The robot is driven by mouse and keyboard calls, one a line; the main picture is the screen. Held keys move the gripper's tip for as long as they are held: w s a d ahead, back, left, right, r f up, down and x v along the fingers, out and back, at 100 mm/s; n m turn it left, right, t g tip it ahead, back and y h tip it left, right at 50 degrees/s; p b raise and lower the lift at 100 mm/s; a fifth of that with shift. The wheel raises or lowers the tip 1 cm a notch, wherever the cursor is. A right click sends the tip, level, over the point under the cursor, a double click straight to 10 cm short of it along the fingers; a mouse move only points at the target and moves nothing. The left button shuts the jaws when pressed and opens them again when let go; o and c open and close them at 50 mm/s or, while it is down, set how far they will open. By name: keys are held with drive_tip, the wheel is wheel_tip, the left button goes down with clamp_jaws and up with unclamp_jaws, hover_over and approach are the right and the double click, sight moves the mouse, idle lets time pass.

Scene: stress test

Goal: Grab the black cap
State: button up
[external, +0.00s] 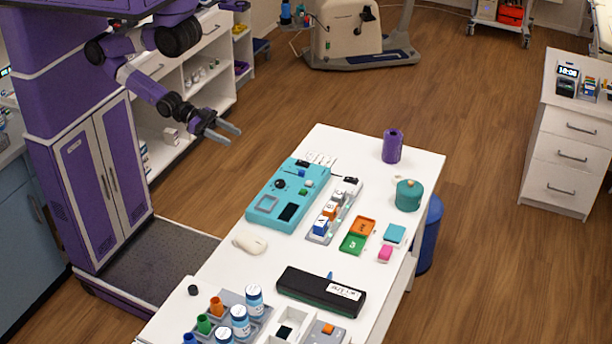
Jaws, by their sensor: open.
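A small black cylinder (193,290), which looks like the black cap, stands alone near the left edge of the white table (217,267), left of a rack of bottles. My gripper (234,134) is open and empty at the upper left. It is in the air, beyond the table's left edge and well away from the black cap. Nothing covers the cap.
A bottle rack (263,299) with blue-and-white bottles and coloured tubes is right of the cap. A black case (300,289), a white mouse-like object (250,243), a teal device (265,204), a purple cylinder (392,147) and a teal pot (408,196) also occupy the table.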

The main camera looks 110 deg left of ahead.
drive_tip(key=w+d+m+h+b, duration=0.1)
drive_tip(key=w+d+m+h, duration=0.4)
drive_tip(key=d, duration=0.5)
drive_tip(key=w+d+m+h+b, duration=0.25)
drive_tip(key=w+d+h, duration=0.35)
drive_tip(key=d, duration=0.5)
drive_tip(key=s+d+f+m+g+h+b, duration=0.1)
drive_tip(key=d+m+g, duration=0.15)
drive_tip(key=d, duration=1.25)
drive_tip(key=s+d+f+m+g, duration=0.1)
drive_tip(key=d+g, duration=0.2)
drive_tip(key=d, duration=1.2)
drive_tip(key=n+t+y, duration=0.1)
drive_tip(key=n+y, duration=0.3)
drive_tip(key=y, duration=0.1)
approach(192, 287)
drive_tip(key=shift+p+x, duration=0.65)
drive_tip(key=shift+x, duration=3.8)
clamp_jaws()
